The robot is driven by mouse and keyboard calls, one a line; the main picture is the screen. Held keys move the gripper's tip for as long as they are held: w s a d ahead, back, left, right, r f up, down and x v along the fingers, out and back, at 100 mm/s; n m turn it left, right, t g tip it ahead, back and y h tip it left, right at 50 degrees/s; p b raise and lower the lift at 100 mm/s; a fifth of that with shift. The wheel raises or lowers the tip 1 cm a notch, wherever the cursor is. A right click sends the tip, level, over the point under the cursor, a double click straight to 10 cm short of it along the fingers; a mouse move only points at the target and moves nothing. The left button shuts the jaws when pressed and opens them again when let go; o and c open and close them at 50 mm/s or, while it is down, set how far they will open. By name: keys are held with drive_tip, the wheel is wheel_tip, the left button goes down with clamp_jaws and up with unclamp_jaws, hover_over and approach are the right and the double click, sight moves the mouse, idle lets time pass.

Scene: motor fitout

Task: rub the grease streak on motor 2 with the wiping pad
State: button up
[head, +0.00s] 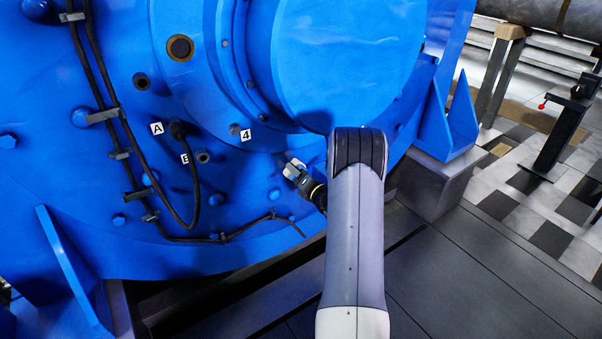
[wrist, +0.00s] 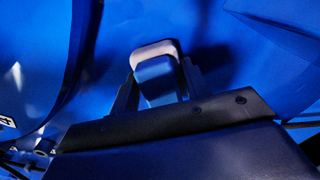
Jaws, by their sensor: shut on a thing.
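The big blue motor (head: 345,60) fills the left and middle of the head view; no number naming it shows. My gripper (head: 294,168) is in front of its lower part, below and right of the label 4. In the wrist view my gripper (wrist: 158,82) is shut on the wiping pad (wrist: 154,51), a block with a pale, rounded far edge and a bluish near side. The pad is at or close to the blue surface, with a shadow beside it; I cannot tell whether it touches. I cannot make out the grease streak in either view.
A black cable (head: 110,105) runs down the motor to a socket by the label A (head: 157,128). Bolts and ports dot the motor face. A ribbed blue foot (head: 449,125) stands at right. A stand with a red knob (head: 563,125) is further right.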

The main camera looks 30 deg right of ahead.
sight(265, 177)
drive_tip(key=shift+w+a+r, duration=0.1)
drive_tip(key=shift+w+a, duration=0.05)
drive_tip(key=shift+a, duration=1.7)
drive_tip(key=shift+s+a+b, duration=0.15)
drive_tip(key=shift+a+b, duration=0.25)
drive_tip(key=shift+a, duration=1.15)
drive_tip(key=shift+s+a+b, duration=0.1)
drive_tip(key=shift+a+b, duration=0.3)
drive_tip(key=shift+a, duration=1.1)
drive_tip(key=shift+s+d, duration=0.15)
drive_tip(key=shift+s, duration=0.4)
drive_tip(key=shift+s+d, duration=0.1)
drive_tip(key=shift+s, duration=2.45)
